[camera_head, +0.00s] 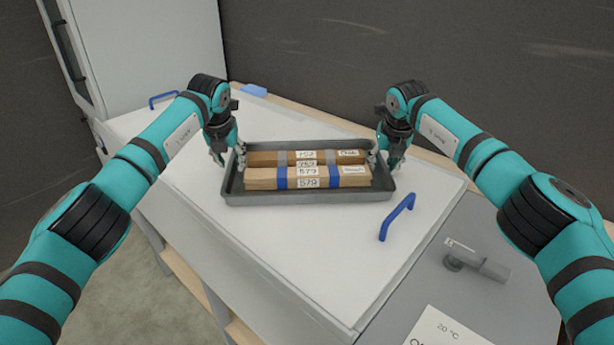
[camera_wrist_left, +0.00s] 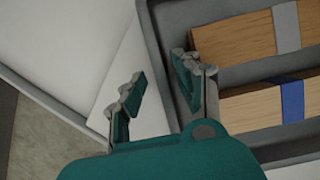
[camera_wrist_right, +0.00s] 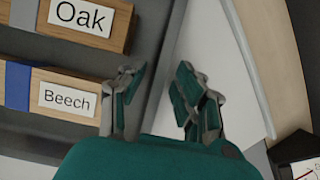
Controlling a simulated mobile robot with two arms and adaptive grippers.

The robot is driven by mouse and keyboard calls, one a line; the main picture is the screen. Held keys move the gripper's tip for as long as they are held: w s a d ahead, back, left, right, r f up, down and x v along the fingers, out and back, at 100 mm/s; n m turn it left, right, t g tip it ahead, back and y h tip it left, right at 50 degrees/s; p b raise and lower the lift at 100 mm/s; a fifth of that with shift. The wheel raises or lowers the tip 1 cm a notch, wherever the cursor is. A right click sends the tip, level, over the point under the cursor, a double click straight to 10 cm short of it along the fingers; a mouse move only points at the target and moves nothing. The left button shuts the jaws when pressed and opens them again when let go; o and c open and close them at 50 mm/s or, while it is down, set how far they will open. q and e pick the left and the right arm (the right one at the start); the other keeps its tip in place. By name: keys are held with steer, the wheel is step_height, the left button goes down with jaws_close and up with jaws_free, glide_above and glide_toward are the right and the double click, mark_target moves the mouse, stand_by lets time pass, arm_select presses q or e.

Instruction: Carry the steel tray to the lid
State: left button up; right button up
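The grey steel tray (camera_head: 310,197) rests on a large white lid (camera_head: 275,265) that has blue handles (camera_head: 398,217). Wooden bars lie in the tray: a rear one with grey bands (camera_head: 262,158) and a front one with blue bands (camera_head: 262,179). Labels read "Oak" and "Beech" in the right wrist view. My left gripper (camera_head: 228,158) is at the tray's left end, fingers apart on either side of the end wall (camera_wrist_left: 154,32). My right gripper (camera_head: 384,160) is at the right end, fingers apart on either side of that wall (camera_wrist_right: 172,48). Finger contact cannot be told.
A grey metal latch-like part (camera_head: 475,262) lies on a grey surface at the right, near a "20 °C" sign (camera_head: 450,330). A tall white cabinet (camera_head: 150,50) stands at the back left, and a dark wall behind. The white surface in front of the tray is clear.

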steer(key=shift+a+r, duration=0.1)
arm_select(q)
steer(key=v, duration=1.1)
arm_select(e)
steer(key=v, duration=1.2)
arm_select(q)
steer(key=shift+s+a+r, duration=0.1)
steer(key=shift+s, duration=0.05)
arm_select(e)
steer(key=shift+s, duration=0.1)
